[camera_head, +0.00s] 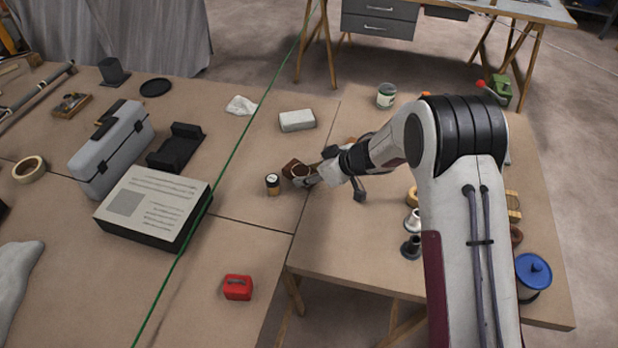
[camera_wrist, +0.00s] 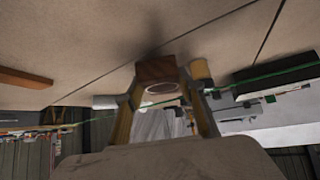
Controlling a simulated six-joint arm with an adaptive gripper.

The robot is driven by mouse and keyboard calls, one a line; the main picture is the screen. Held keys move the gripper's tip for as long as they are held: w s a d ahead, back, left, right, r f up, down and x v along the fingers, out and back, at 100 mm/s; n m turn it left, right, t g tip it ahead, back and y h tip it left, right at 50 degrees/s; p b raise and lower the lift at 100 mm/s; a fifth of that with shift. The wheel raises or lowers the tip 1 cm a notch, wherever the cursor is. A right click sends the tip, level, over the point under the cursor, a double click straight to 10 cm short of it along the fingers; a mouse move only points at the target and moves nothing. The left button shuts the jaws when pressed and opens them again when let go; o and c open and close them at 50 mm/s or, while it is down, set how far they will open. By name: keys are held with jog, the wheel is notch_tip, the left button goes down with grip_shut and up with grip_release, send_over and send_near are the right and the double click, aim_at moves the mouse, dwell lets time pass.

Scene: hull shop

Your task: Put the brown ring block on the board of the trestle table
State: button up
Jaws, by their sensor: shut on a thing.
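The brown ring block (camera_head: 291,168) is between the fingers of my gripper (camera_head: 308,176), which is shut on it. In the wrist view the block (camera_wrist: 155,71) shows at the fingertips, with its round opening facing the camera. In the head view it appears over the left table, just left of the seam with the trestle table (camera_head: 345,240). I cannot tell if it touches the surface. The trestle table's board stretches right of the seam, partly hidden by my arm.
A small dark jar with a tan lid (camera_head: 272,184) stands close left of the block. A green line (camera_head: 222,178) crosses the left table. Spools, a can (camera_head: 386,95) and a blue-lidded tub (camera_head: 533,273) stand on the trestle table; its front left is clear.

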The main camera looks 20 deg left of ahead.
jog(key=shift+f, duration=0.9)
jog(key=shift+f, duration=0.15)
jog(key=o, duration=1.1)
jog(key=shift+o, duration=0.2)
jog(key=shift+v, duration=0.8)
jog(key=v, duration=1)
jog(key=shift+d+r, duration=0.2)
jog(key=shift+r, duration=0.1)
